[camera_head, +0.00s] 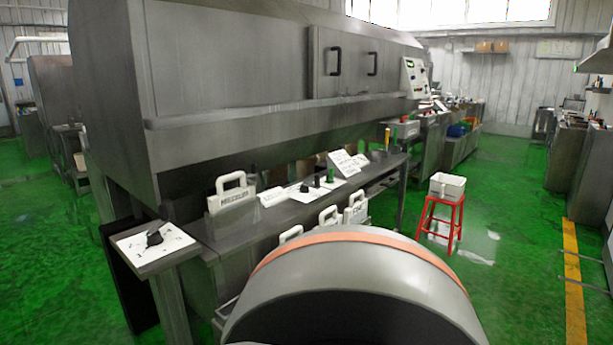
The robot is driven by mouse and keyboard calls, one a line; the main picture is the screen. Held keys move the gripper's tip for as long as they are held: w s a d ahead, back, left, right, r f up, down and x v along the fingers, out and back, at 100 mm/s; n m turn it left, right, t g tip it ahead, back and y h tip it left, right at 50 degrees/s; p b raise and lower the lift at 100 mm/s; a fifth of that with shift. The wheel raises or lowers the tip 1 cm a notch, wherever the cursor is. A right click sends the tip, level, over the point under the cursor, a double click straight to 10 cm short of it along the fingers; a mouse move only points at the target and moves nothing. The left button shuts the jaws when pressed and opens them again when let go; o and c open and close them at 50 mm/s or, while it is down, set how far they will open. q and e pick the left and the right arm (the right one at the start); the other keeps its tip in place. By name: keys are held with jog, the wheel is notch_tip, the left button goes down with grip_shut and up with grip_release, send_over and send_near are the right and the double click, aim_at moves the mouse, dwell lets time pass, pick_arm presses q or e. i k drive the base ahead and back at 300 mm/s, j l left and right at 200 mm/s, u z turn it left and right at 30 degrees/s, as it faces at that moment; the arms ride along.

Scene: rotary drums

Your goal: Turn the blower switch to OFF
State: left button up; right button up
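A black rotary knob (154,238) sits on a white marked plate (133,243) on a small stand at the front left. More small black knobs (304,188) and a green-topped one (330,174) stand on white labelled panels along the shelf of the large grey machine (250,75). The labels are too small to read, so I cannot tell which control is the blower switch or what it is set to. Neither of my grippers is in view.
A white block with a handle, marked MEDIUM (231,197), stands on the shelf (262,216). More white handled blocks (328,216) are lower down. A red stool (441,218) with a white box (448,186) stands right. Green floor (508,245) is open beyond it.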

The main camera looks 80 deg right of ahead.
aim_at(331, 175)
jog(key=z, duration=2.8)
jog(key=i+l, duration=0.55)
jog(key=i, duration=0.25)
jog(key=i+l, duration=0.6)
jog(key=i, duration=0.2)
jog(key=i+l+u, duration=0.1)
jog(key=i+l, duration=0.45)
jog(key=i, duration=0.25)
